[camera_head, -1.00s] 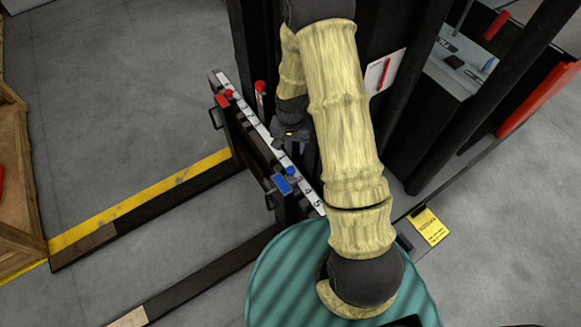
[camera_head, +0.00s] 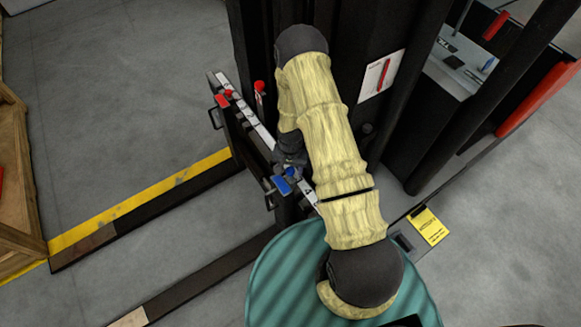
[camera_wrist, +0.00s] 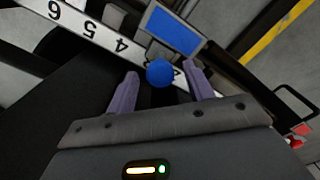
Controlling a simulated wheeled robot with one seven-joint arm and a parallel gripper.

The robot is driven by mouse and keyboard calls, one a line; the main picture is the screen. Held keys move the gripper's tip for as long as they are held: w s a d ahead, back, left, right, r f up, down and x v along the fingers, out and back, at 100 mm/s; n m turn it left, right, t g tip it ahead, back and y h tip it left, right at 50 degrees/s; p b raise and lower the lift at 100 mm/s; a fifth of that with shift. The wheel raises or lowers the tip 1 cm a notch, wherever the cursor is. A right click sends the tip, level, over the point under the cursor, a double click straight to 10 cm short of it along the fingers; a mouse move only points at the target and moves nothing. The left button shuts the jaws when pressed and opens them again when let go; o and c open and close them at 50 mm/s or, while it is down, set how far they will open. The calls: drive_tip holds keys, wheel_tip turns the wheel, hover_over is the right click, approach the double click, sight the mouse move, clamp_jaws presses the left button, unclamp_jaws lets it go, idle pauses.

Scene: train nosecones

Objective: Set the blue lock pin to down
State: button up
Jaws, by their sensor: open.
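The blue lock pin shows as a round blue knob (camera_wrist: 160,73) in the wrist view, beside a blue plate (camera_wrist: 173,32) on the numbered white rail (camera_wrist: 90,30). My gripper (camera_wrist: 160,82) is open, with one purple finger on each side of the knob; I cannot tell whether they touch it. In the head view the blue knob (camera_head: 291,173) sits by the blue plate (camera_head: 281,185), and my gripper (camera_head: 291,155) is right at it, partly hidden by my sleeved arm. Whether the pin is up or down is not clear.
Dark forklift mast parts rise close to the right of the arm. A wooden crate (camera_head: 18,190) stands at the far left.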

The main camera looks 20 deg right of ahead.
clamp_jaws()
drive_tip(key=shift+f+b, duration=1.2)
drive_tip(key=shift+f, duration=0.5)
drive_tip(key=shift+s, duration=0.15)
unclamp_jaws()
wheel_tip(320, 180, up, 17)
drive_tip(key=shift+r, duration=0.2)
